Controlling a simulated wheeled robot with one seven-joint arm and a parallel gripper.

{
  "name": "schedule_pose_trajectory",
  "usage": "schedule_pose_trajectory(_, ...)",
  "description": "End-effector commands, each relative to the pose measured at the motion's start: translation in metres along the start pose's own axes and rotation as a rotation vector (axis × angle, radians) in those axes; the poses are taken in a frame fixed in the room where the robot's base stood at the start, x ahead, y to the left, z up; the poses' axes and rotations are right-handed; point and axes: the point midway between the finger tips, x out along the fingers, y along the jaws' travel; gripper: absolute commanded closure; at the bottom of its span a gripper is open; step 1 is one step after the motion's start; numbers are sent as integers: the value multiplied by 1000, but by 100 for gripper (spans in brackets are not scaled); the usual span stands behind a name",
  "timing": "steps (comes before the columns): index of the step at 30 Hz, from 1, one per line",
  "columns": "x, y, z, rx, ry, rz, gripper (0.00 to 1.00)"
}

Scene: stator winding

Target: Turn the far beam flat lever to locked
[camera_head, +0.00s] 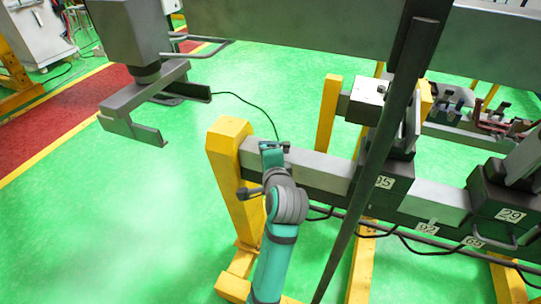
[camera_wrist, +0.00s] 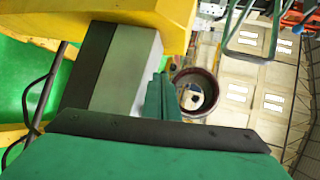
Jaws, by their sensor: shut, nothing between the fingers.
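A grey beam (camera_head: 325,171) runs to the right from a yellow end post (camera_head: 229,165). In the wrist view, the pale end of a grey beam (camera_wrist: 124,72) lies beside the closed fingers, under a yellow part (camera_wrist: 130,15). My gripper (camera_head: 272,152) is at the beam's left end, close to the yellow post. Its green fingers (camera_wrist: 160,97) are together and hold nothing. I cannot make out the flat lever for certain. A small dark piece shows at my gripper's tip, but I cannot tell what it belongs to. Contact is unclear.
Dark blocks with number plates, including one marked 29 (camera_head: 507,205), sit along the beam. A dark slanted bar (camera_head: 372,165) crosses in front. A grey hanging bracket (camera_head: 140,105) is at upper left. Open green floor (camera_head: 110,220) lies left. A brown ring (camera_wrist: 196,90) is beyond the fingers.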

Motion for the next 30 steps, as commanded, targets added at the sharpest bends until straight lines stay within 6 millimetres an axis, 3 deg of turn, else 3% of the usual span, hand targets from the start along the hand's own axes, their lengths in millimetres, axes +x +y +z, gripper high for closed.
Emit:
schedule_pose_trajectory(4, 7, -2, 3, 24, 74, 0, 100)
schedule_pose_trajectory(15, 21, -7, 3, 24, 73, 0, 100)
schedule_pose_trajectory(30, 25, -8, 4, 24, 72, 0, 100)
